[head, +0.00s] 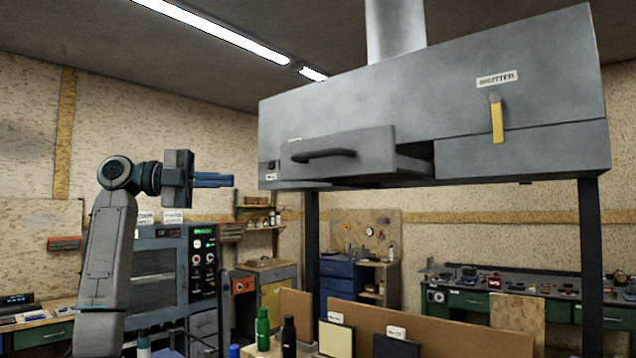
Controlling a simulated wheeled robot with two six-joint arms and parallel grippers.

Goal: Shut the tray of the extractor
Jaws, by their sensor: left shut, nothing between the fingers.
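The grey metal extractor hood (450,90) hangs on dark posts across the right half of the head view. Its tray (375,149) is pulled out toward me, with a dark opening showing at its right side. A dark bar handle (322,156) is on the tray's front. My left gripper (232,181) is shut and empty, pointing right, to the left of the tray and a little lower than the handle. It appears apart from the hood. My right gripper is not in view.
A yellow shutter lever (497,121) hangs on the hood's front. Below stand a green bottle (263,328), a black bottle (289,336) and brown boards (450,335). An oven-like machine (160,272) stands behind my left arm. The air between gripper and tray looks clear.

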